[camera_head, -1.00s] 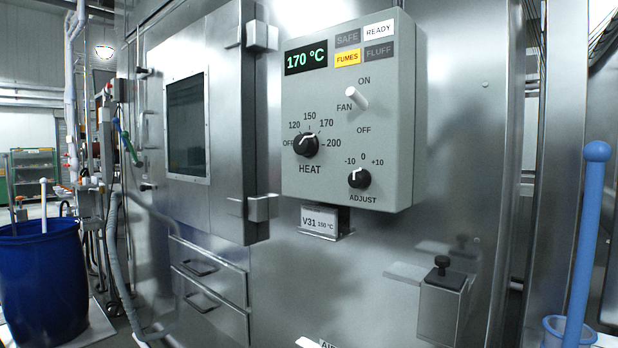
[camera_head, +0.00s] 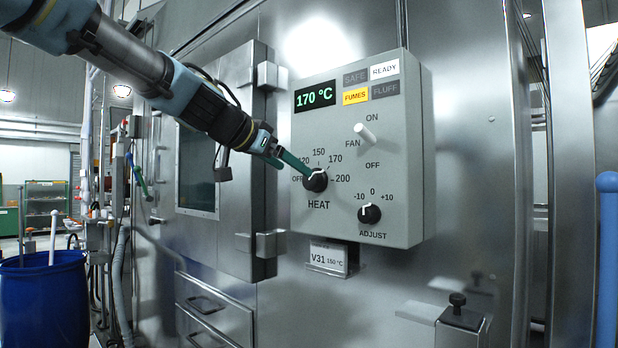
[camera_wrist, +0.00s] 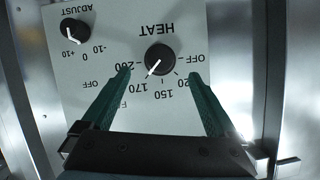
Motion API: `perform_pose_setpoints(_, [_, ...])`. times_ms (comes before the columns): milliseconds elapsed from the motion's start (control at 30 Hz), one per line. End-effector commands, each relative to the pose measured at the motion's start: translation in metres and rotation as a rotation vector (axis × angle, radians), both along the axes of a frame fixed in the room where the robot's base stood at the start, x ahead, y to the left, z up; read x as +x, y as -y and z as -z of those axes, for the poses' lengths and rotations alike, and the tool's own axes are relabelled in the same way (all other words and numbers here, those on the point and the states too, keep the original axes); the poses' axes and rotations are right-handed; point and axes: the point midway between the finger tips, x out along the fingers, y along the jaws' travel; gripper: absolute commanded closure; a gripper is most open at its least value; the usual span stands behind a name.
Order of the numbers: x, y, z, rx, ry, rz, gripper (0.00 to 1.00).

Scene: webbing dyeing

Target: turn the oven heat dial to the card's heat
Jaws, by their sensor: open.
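The heat dial (camera_head: 316,181) is a black round knob with a white pointer, on the grey control box (camera_head: 270,0) for the oven. In the wrist view the dial (camera_wrist: 160,60) appears upside down, and its pointer aims toward 170. The green display (camera_head: 315,97) reads 170 °C. The card (camera_head: 327,259) below the box reads V31 150 °C. My gripper (camera_head: 300,168) is at the dial with its green fingers open. In the wrist view my gripper (camera_wrist: 160,73) has one fingertip near 200 and the other near 120, with the dial between and slightly beyond them. Contact is not visible.
The fan switch (camera_head: 365,133) and adjust dial (camera_head: 369,214) are close to the heat dial on the same panel. The oven door (camera_head: 230,240) is at the left. A blue barrel (camera_head: 45,300) stands at lower left, and a blue pole (camera_head: 607,260) at right.

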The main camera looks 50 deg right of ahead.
Motion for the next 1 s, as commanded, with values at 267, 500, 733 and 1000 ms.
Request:
perform_pose_setpoints(267, [0.001,0.048,0.015,0.002,-0.005,0.001,0.07])
perform_pose_setpoints(500, [0.002,0.072,0.027,0.001,-0.002,0.000,0.07])
perform_pose_setpoints(733, [0.002,0.078,0.032,0.002,0.000,-0.002,0.07])
perform_pose_setpoints(1000, [0.002,0.077,0.032,0.002,0.000,-0.002,0.19])
